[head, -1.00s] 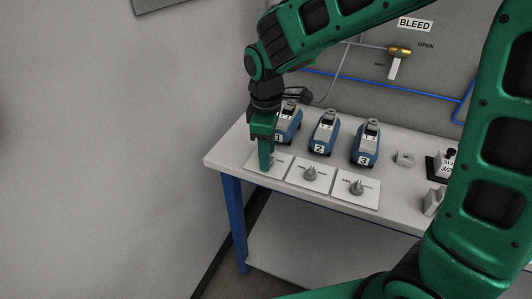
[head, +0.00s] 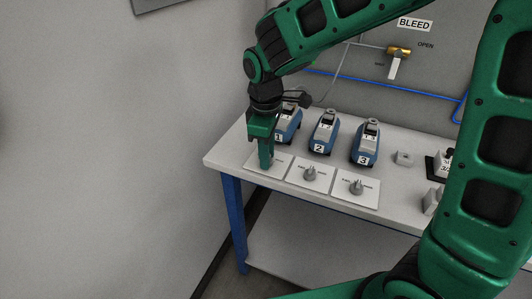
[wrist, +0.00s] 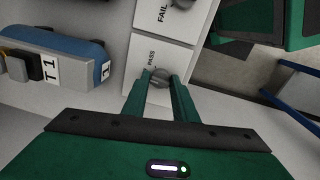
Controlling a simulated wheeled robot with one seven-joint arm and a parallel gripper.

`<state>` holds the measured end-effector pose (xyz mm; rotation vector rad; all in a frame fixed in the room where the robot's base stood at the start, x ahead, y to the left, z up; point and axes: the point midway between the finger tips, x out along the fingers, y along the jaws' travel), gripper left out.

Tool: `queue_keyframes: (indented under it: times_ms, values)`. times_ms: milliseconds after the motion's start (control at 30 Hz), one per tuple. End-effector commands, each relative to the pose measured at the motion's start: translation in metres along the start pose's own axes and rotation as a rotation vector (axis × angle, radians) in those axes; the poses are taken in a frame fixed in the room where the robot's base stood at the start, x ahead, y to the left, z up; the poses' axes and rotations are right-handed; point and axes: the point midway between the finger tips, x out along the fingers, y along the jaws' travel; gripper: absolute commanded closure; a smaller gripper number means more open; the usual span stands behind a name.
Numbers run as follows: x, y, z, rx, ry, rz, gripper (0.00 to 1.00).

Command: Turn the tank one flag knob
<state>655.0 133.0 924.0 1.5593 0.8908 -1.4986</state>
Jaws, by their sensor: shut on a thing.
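The tank one flag knob (wrist: 160,73) is a small grey knob on a white plate (wrist: 136,72) with the word PASS beside it. My gripper (wrist: 159,80) is shut on this knob, one green finger on each side. In the head view my gripper (head: 266,164) points straight down at the leftmost plate (head: 282,166) and hides its knob. The blue unit labelled 1 (head: 279,137) stands just behind that plate. In the wrist view a blue unit marked T1 (wrist: 72,49) lies to the left.
Two more plates with grey knobs (head: 310,173) (head: 356,187) sit to the right, with blue units 2 (head: 322,136) and 3 (head: 366,146) behind them. Small grey blocks (head: 404,159) stand farther right. The table's left end (head: 222,153) is clear.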

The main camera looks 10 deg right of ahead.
Motion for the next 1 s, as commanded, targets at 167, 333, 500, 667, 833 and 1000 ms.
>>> queue_keyframes:
  times_ms: [167, 333, 500, 667, 833, 1000]
  values:
    - [-0.0004, 0.0013, -0.0006, 0.121, -0.007, 0.002, 0.97]
    - [-0.0007, 0.0007, -0.0016, 0.269, -0.016, 0.002, 0.97]
    - [-0.001, 0.0009, -0.0024, 0.423, -0.025, 0.002, 0.97]
    - [-0.0012, 0.0016, -0.0027, 0.556, -0.033, 0.003, 0.97]
    - [-0.0011, 0.0014, -0.0031, 0.669, -0.041, 0.002, 0.97]
    - [-0.0011, 0.0014, -0.0034, 0.748, -0.046, 0.002, 0.97]
